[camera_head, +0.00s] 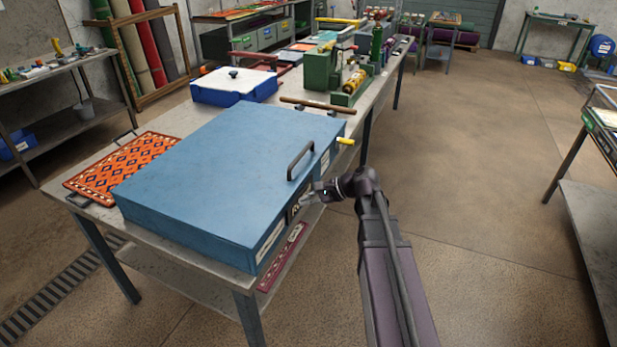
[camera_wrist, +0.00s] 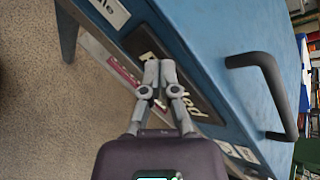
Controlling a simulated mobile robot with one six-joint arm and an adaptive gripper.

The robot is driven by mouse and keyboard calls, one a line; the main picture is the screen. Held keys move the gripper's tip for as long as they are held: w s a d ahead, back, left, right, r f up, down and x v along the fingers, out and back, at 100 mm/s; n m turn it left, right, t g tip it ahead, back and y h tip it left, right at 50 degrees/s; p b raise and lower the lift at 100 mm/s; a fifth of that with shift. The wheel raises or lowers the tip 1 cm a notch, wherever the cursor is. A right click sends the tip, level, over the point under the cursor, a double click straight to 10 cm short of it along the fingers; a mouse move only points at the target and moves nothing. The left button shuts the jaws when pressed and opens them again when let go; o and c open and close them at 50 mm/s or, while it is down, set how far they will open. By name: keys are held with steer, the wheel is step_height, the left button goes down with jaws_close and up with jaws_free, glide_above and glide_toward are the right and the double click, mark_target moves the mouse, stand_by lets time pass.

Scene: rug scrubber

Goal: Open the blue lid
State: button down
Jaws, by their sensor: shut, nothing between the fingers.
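The large blue lid (camera_head: 225,150) covers a flat box on the workbench and lies flat, closed down on the box. A dark bar handle (camera_head: 300,160) stands at its right edge; it also shows in the wrist view (camera_wrist: 268,92), to the right of my fingers. My gripper (camera_head: 304,201) is shut and empty, in front of the box's right side and below the handle. In the wrist view my gripper's fingertips (camera_wrist: 158,66) are together in front of a dark label plate (camera_wrist: 178,85) and partly hide its lettering. I cannot tell whether they touch it.
The workbench (camera_head: 180,238) carries a patterned orange rug (camera_head: 128,165) left of the box. A blue-and-white box (camera_head: 235,86) and a green machine (camera_head: 335,72) stand behind. A yellow-tipped piece (camera_head: 345,141) sticks out near the handle.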

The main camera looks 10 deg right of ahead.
steer(key=w+d+m+t+y+b, duration=0.1)
steer(key=w+m+b, duration=0.1)
steer(key=w+d+m+t+y+b, duration=0.1)
steer(key=d+m+b, duration=0.1)
steer(key=w+d+f+m+t+y+b, duration=0.1)
steer(key=w+d+m+b, duration=0.1)
steer(key=shift+w+t, duration=0.3)
steer(key=shift+w, duration=0.05)
steer(key=m+t+y+b, duration=0.2)
steer(key=m+t+b, duration=0.2)
steer(key=m+b, duration=0.15)
glide_toward(308, 168)
steer(key=r, duration=0.2)
steer(key=shift+w+d+f+m, duration=0.1)
steer(key=shift+w+f+m, duration=0.05)
steer(key=shift+w+m, duration=0.1)
steer(key=shift+p+x, duration=1.2)
steer(key=shift+x, duration=3.8)
steer(key=shift+s+r, duration=0.1)
steer(key=shift+r, duration=0.15)
